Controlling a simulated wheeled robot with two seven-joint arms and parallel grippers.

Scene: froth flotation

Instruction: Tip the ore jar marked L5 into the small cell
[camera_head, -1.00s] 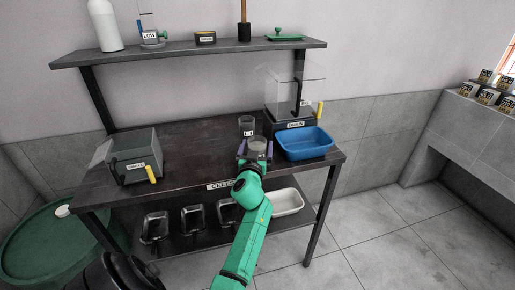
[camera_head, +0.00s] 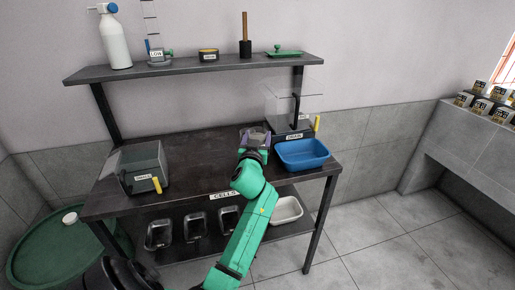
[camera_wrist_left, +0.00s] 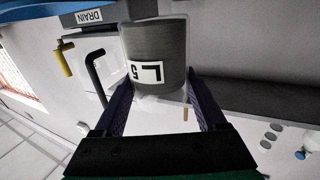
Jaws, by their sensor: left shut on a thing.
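The ore jar marked L5 (camera_wrist_left: 155,60) is a clear round jar with dark grey contents and a white label. It fills the space between the fingers of my left gripper (camera_wrist_left: 160,95) in the wrist view. In the head view my left gripper (camera_head: 255,138) is at the back right part of the table, shut on the jar, and hides most of it. The small cell (camera_head: 140,166) is a grey see-through box with a yellow handle at the left of the table. My right gripper is not in view.
A blue tub (camera_head: 303,155) stands close to the right of the gripper. Behind it is a clear cell with a DRAIN label (camera_head: 293,136) and a yellow handle. The table top (camera_head: 200,155) is clear between gripper and small cell. A shelf (camera_head: 200,68) overhangs the back.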

